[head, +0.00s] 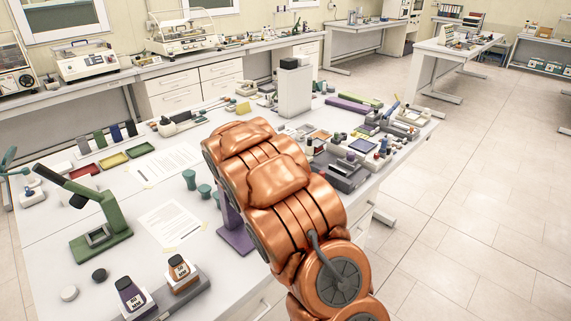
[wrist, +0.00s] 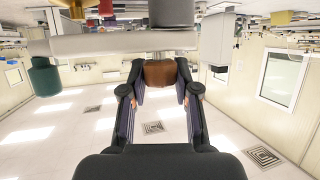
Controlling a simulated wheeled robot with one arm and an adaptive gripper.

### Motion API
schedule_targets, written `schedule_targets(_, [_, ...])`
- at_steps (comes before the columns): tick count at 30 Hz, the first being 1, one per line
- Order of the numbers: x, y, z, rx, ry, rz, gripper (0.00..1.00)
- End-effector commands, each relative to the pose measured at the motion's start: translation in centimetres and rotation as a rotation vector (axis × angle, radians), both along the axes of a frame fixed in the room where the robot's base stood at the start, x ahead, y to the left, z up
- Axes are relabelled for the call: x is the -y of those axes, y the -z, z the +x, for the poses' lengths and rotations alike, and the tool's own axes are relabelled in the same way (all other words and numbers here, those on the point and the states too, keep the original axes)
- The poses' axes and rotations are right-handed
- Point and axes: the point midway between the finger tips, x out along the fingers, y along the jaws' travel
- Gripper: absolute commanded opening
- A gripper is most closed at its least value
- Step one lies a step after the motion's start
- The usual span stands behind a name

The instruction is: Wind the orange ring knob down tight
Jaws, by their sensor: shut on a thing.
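In the wrist view, which appears upside down, my gripper (wrist: 159,82) has its two dark fingers on either side of a brown-orange knob (wrist: 160,73). The fingers are shut on its sides. The knob lies against a light grey bar (wrist: 115,45) that crosses the upper part of the view. Its ring shape and how tightly it is seated cannot be made out. In the head view my copper-coloured arm hides the gripper and the knob. A purple stand (head: 236,236) shows just left of the arm.
A green press-like device (head: 100,225), paper sheets (head: 170,224) and orange (head: 180,270) and purple (head: 132,297) bottles are on the white bench at left. Small teal pieces (head: 190,180) stand beside the arm. A grey block device (head: 345,172) and many small items crowd the right side.

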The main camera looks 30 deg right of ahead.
Motion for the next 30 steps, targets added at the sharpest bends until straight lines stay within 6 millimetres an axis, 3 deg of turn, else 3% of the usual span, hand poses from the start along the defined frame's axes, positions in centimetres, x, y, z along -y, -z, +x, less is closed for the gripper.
schedule_targets(10, [0.05, -0.04, -0.01, 0.001, 0.002, 0.001, 0.0])
schedule_targets(11, [0.05, -0.04, -0.01, 0.001, 0.002, 0.001, 0.32])
schedule_targets(18, [0.02, -0.02, 0.01, 0.001, 0.0, 0.0, 0.57])
schedule_targets(30, [-0.04, -0.5, 0.06, 0.002, -0.001, 0.0, 0.57])
